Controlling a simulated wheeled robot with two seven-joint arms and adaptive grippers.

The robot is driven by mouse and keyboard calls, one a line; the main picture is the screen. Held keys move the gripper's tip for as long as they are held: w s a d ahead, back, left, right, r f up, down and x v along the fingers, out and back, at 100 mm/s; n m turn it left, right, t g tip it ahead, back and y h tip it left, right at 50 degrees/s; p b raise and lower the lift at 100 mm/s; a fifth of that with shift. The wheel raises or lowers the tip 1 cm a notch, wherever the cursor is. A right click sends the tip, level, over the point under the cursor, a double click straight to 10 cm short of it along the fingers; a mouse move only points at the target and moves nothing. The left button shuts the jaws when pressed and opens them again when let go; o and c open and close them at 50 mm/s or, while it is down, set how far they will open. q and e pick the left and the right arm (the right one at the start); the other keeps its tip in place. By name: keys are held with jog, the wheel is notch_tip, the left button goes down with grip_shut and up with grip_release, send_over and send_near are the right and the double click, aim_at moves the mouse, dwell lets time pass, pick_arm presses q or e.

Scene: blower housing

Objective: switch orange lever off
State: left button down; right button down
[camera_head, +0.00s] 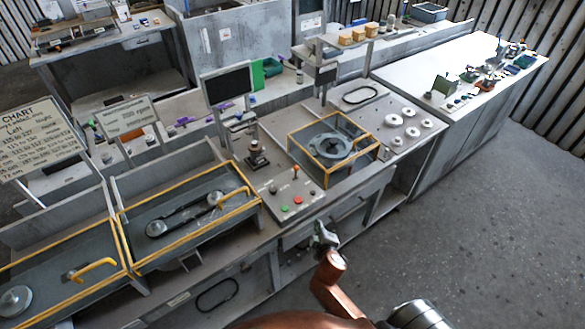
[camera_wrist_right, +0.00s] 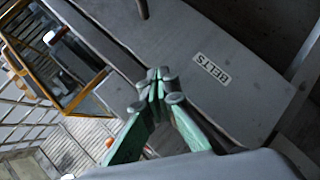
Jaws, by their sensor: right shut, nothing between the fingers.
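The orange lever (camera_head: 295,171) stands upright on the grey control panel (camera_head: 272,190), in the head view, left of the yellow-framed guard. A red button (camera_head: 284,208) and a green button (camera_head: 273,188) sit near it. My right gripper (camera_head: 323,231) is in front of the bench edge, below and right of the lever in the picture, apart from it. In the wrist view the green fingers of my right gripper (camera_wrist_right: 157,84) are shut with nothing between them. A small orange spot shows beside the fingers there; I cannot tell whether it is the lever. My left gripper is not in view.
The yellow-framed guard (camera_head: 378,153) encloses a round housing. A black screen (camera_head: 228,85) rises behind the panel. Yellow-edged trays (camera_head: 131,268) lie to the left. A "BELTS" label (camera_wrist_right: 212,67) is on a grey surface near the fingers. Open floor (camera_head: 480,220) lies to the right.

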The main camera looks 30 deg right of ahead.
aim_at(296, 173)
notch_tip(296, 173, up, 12)
jog(key=w+n+t+h+p, duration=0.1)
jog(key=w+t, duration=0.1)
jog(key=w+a+r+n+t+y, duration=0.1)
jog(key=w+a+n, duration=0.1)
jog(key=w+a+r+n+t+y, duration=0.1)
jog(key=w+a+n, duration=0.1)
jog(key=w, duration=0.1)
jog(key=w+a+r+n+t, duration=0.1)
jog(key=w+a+n, duration=0.1)
jog(key=w+n, duration=0.1)
jog(key=shift+w+a+t+y, duration=0.2)
jog(key=shift+a+t+y, duration=0.1)
jog(key=shift+a+y, duration=0.1)
jog(key=shift+w+a, duration=0.1)
jog(key=shift+w, duration=0.25)
jog(key=x, duration=0.9)
jog(key=shift+w, duration=0.15)
jog(key=d, duration=0.1)
jog(key=s+d, duration=0.1)
jog(key=d, duration=0.1)
jog(key=shift+s+r+p, duration=0.1)
jog(key=shift+s+p, duration=0.2)
jog(key=shift+p, duration=0.05)
jog(key=shift+s+d, duration=0.15)
jog(key=shift+d, duration=0.1)
